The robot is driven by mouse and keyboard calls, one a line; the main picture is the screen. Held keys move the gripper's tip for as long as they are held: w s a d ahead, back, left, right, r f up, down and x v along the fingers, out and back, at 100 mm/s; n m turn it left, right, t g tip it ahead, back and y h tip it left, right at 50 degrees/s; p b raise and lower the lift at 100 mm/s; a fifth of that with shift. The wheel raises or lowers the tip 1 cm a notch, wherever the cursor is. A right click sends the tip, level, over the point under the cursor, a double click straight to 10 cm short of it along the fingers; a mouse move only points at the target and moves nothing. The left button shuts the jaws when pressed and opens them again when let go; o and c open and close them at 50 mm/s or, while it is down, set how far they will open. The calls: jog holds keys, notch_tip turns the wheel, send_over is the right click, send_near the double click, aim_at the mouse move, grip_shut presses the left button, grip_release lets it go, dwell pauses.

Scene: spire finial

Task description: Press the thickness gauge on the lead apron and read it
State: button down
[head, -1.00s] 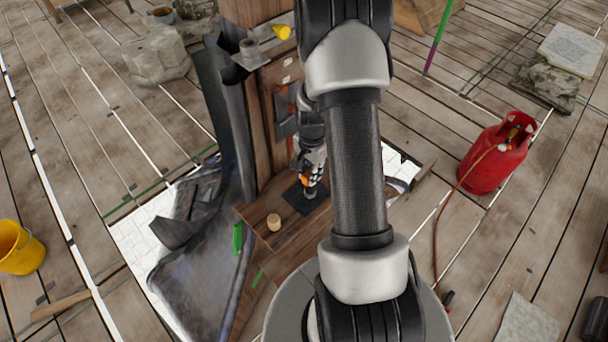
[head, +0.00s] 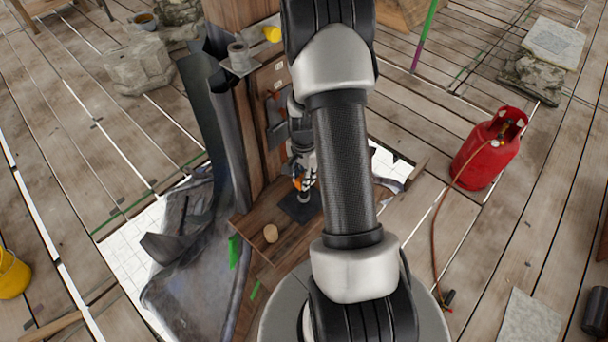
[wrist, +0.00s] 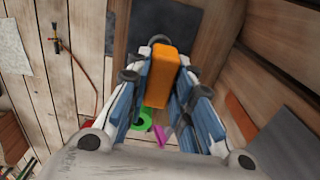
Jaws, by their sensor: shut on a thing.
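My gripper (head: 303,170) is shut on the orange thickness gauge (head: 298,182), low beside the wooden post. In the wrist view the orange gauge (wrist: 162,72) sits between the fingers. The gauge's round grey tip is at a small dark square sheet (head: 296,210) on the wooden step; I cannot tell whether it touches. A dark sheet (wrist: 165,22) also shows beyond the gauge in the wrist view. A large grey lead sheet (head: 190,265) drapes down left of the post. I cannot tell which sheet is the apron. No gauge reading is visible.
A red gas cylinder (head: 485,152) with a hose is at right, a yellow bucket (head: 12,274) at left. Stone blocks (head: 140,65) lie behind. My arm hides part of the post and step.

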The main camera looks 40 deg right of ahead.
jog(key=shift+f, duration=0.15)
dwell(0.4)
jog(key=shift+f+b, duration=1.25)
jog(key=shift+f, duration=0.15)
dwell(1.1)
jog(key=shift+s, duration=0.1)
jog(key=shift+r+p, duration=1.65)
jog(key=shift+r, duration=0.9)
jog(key=shift+f, duration=0.25)
